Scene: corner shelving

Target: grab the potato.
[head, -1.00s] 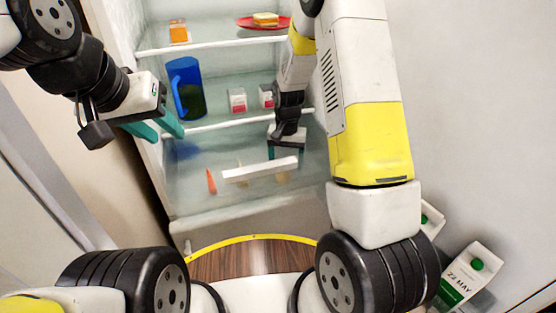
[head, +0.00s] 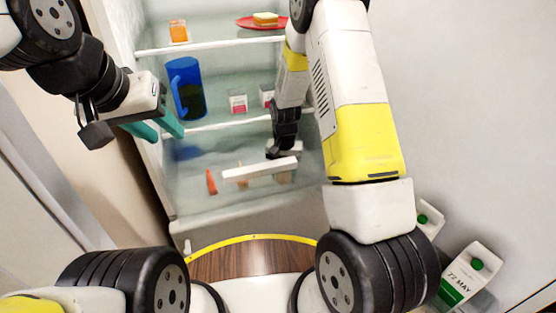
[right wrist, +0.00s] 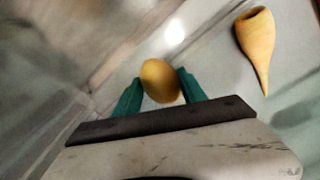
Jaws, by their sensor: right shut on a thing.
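The potato (right wrist: 160,82), a yellow-brown oval, sits between the two green fingers of my right gripper (right wrist: 158,90) in the right wrist view. The fingers are shut on it from both sides. My left gripper (head: 158,128) is open and empty, at the left beside the fridge's edge.
A pale tapered root vegetable (right wrist: 257,45) lies near the potato. An orange carrot (head: 211,182) is in the same compartment. Shelves above hold a blue jug (head: 184,88), a small carton (head: 238,102) and a red plate (head: 256,25). A milk carton (head: 466,271) stands at lower right.

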